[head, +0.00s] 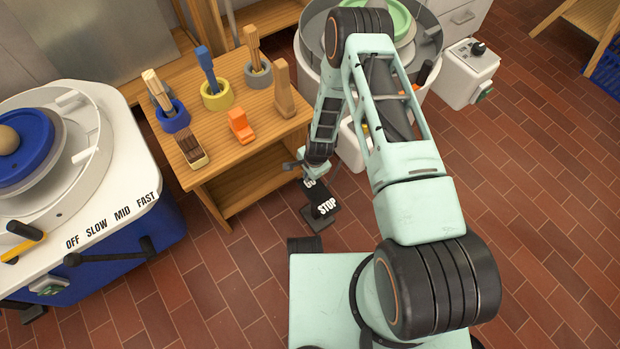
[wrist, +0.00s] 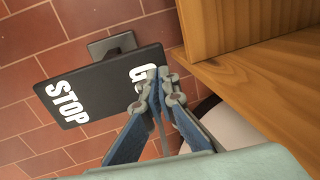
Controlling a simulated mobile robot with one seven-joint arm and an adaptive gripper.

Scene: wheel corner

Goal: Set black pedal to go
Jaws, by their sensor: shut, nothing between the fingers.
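The black pedal (head: 327,197) is a flat plate on the tiled floor, marked GO at its far end and STOP at its near end. It also shows in the wrist view (wrist: 108,88), where STOP is fully readable and part of GO is covered. My gripper (head: 308,177) is shut and empty, with its fingertips at the GO end. In the wrist view my gripper (wrist: 158,76) overlaps the GO lettering. I cannot tell whether the tips touch the plate or which way it tilts.
A wooden table (head: 255,155) with tools and pots stands close left of the pedal. A white wheel (head: 310,62) stands behind my arm, with a white box (head: 470,75) to its right. A blue-sided wheel (head: 125,255) is at left.

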